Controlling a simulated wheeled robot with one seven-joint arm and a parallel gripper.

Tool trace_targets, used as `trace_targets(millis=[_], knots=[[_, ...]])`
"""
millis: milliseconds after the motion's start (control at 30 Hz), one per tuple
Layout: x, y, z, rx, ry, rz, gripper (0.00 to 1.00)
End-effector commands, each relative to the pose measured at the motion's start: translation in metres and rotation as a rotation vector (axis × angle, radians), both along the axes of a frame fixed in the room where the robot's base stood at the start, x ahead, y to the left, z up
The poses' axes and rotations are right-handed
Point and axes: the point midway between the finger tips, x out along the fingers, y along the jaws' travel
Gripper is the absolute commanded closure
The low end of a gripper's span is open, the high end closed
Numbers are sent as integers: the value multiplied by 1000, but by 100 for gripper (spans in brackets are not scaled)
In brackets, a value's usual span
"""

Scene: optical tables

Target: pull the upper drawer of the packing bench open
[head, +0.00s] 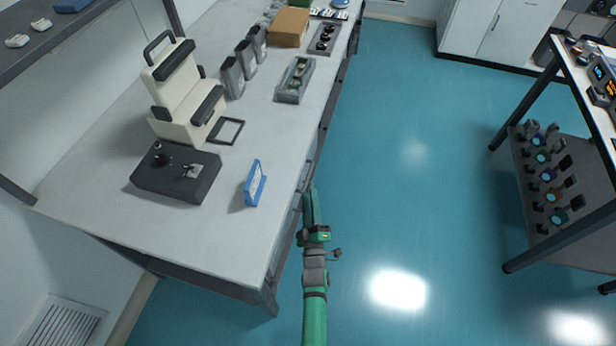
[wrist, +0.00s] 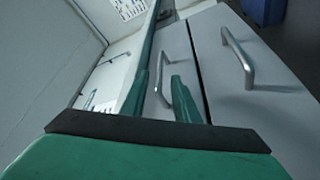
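The packing bench (head: 150,225) has a pale top, and its drawer side faces the aisle in the head view. In the wrist view two grey drawer fronts show side by side, tilted. The front nearer my fingers, apparently the upper drawer (wrist: 184,50), looks closed. A metal bar, apparently its handle (wrist: 159,84), shows between my fingers, partly hidden. The other drawer (wrist: 265,100) has a bent metal handle (wrist: 238,57) in plain view. My gripper (wrist: 165,80) has its green fingers apart, around the bar; contact cannot be told. In the head view my arm hangs beside the bench edge.
On the bench stand a blue framed card (head: 255,184), a dark block (head: 175,173), a cream padded seat-like stand (head: 182,95), a grey tray (head: 295,80) and a cardboard box (head: 289,27). The teal floor (head: 420,150) is clear; another table (head: 585,75) stands right.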

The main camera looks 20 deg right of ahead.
Motion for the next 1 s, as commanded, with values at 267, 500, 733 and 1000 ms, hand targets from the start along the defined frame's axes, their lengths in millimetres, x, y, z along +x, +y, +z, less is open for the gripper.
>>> trace_targets(millis=[267, 500, 733, 1000], knots=[[48, -12, 12, 1, -2, 1, 72], [73, -18, 16, 1, 1, 1, 72], [78, -20, 18, 2, 0, 1, 72], [78, -20, 18, 2, 0, 1, 96]])
